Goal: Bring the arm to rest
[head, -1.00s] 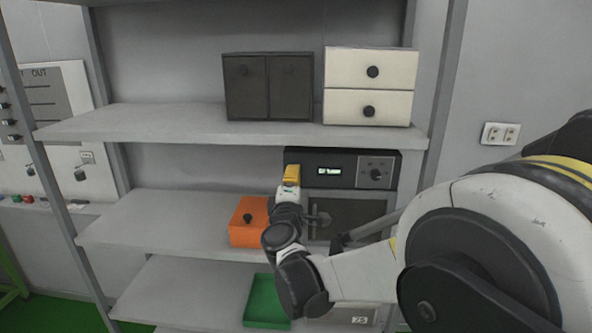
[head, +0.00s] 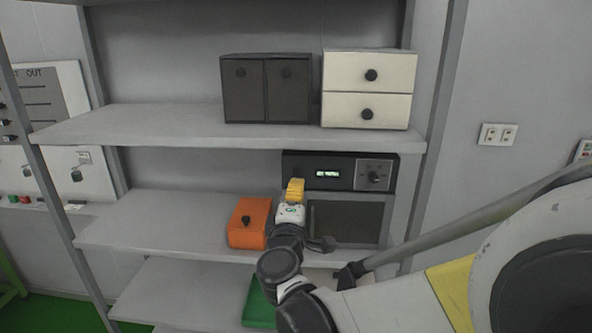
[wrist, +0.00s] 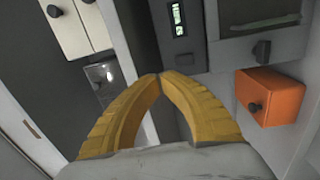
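My gripper (head: 295,184) is in front of the middle shelf, before the left part of the black appliance with a lit display (head: 340,172). In the wrist view its two yellow fingers (wrist: 160,76) curve together and their tips meet, with nothing seen between them. My arm reaches in from the lower right of the head view, bent at the wrist joints. The orange box (head: 249,223) with a dark knob stands just left of my gripper; it also shows at the right of the wrist view (wrist: 284,102).
A dark two-door cabinet (head: 266,88) and a white two-drawer unit (head: 341,72) stand on the upper shelf (head: 130,125). A green tray (head: 256,308) lies lower down, partly hidden by my arm. The left half of the middle shelf (head: 150,222) is bare.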

